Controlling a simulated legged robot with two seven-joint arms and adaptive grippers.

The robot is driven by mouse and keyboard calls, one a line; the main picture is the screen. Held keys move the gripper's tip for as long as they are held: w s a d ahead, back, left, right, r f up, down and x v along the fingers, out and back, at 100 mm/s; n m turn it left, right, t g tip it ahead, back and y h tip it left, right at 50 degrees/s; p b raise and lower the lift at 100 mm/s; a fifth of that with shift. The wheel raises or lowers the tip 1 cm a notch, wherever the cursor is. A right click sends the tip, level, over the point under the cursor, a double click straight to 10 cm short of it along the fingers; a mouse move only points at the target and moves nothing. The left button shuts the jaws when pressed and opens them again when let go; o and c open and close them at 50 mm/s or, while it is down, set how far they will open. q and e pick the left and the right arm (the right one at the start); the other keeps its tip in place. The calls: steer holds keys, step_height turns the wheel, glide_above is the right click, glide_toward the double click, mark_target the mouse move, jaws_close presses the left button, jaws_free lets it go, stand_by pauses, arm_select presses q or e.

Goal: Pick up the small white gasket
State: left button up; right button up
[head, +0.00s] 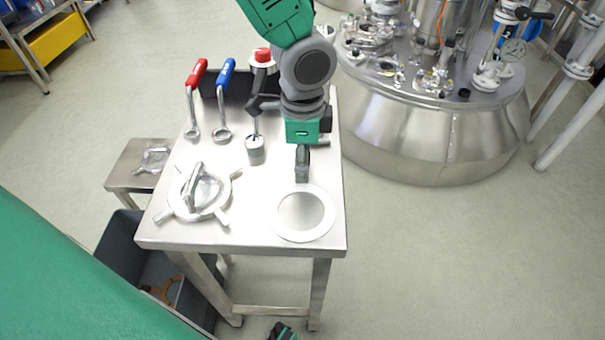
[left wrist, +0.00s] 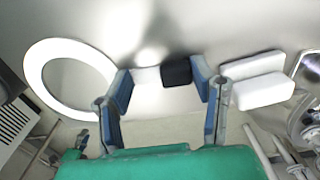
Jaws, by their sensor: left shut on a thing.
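A flat white ring, the gasket (head: 306,236), lies on the steel table near its front right corner. It also shows at the left in the left wrist view (left wrist: 38,84), beside the fingers and not between them. My left gripper (head: 302,176) points down just behind the ring's far edge in the head view. In the left wrist view, its blue-grey fingers (left wrist: 164,78) stand apart, with a small white and black piece (left wrist: 177,73) between their tips. What this piece is, I cannot tell.
A metal clamp ring with a handle (head: 200,192) lies left on the table (head: 258,226). White blocks (left wrist: 260,85) show right in the wrist view. A large steel vessel (head: 430,135) stands right.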

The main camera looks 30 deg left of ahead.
arm_select(q)
steer(key=shift+s+f, duration=0.15)
steer(key=shift+s, duration=0.05)
steer(key=shift+r, duration=0.25)
steer(key=shift+c, duration=0.6)
steer(key=shift+w+r+p, duration=0.15)
steer(key=shift+r+p, duration=0.25)
steer(key=shift+r, duration=0.15)
jaws_close()
step_height(320, 180, up, 9)
steer(key=p, duration=0.2)
steer(key=shift+f+p, duration=0.2)
steer(key=shift+p, duration=0.15)
steer(key=shift+a, duration=0.1)
